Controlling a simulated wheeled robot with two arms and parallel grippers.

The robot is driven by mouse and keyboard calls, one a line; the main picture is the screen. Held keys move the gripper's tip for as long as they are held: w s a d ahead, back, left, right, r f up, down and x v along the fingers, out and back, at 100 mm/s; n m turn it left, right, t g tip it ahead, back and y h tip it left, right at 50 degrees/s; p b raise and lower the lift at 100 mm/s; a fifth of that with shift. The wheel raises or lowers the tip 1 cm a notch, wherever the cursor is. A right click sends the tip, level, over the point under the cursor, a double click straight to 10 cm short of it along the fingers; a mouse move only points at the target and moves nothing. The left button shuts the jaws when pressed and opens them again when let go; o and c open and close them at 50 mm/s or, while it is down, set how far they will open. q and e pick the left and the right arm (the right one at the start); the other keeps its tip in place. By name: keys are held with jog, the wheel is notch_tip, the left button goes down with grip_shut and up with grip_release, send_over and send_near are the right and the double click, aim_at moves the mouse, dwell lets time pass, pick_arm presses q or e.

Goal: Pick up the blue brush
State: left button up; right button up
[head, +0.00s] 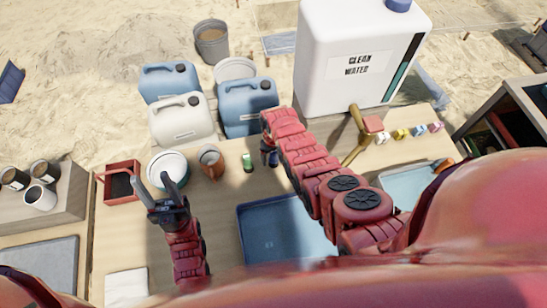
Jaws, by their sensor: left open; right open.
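I cannot make out a blue brush for certain in the head view. My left gripper (175,180) is open and empty, its two dark fingers pointing up the picture over the wooden table (222,192), just in front of a round white tub with a teal inside (168,166). My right arm reaches in from the right and bends down at its far end. My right gripper (269,157) is small and partly hidden by that arm. It is open near the back of the table, just right of a small green and white item (247,161).
A blue tray (285,232) lies at the front. A brown vessel (210,161), a red-framed box (122,184) and blue and white jerrycans (182,122) stand left and behind. A large white water tank (345,75) with a tap is at the back. Small coloured blocks (401,134) sit right.

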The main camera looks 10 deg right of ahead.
grip_shut()
dwell(0.5)
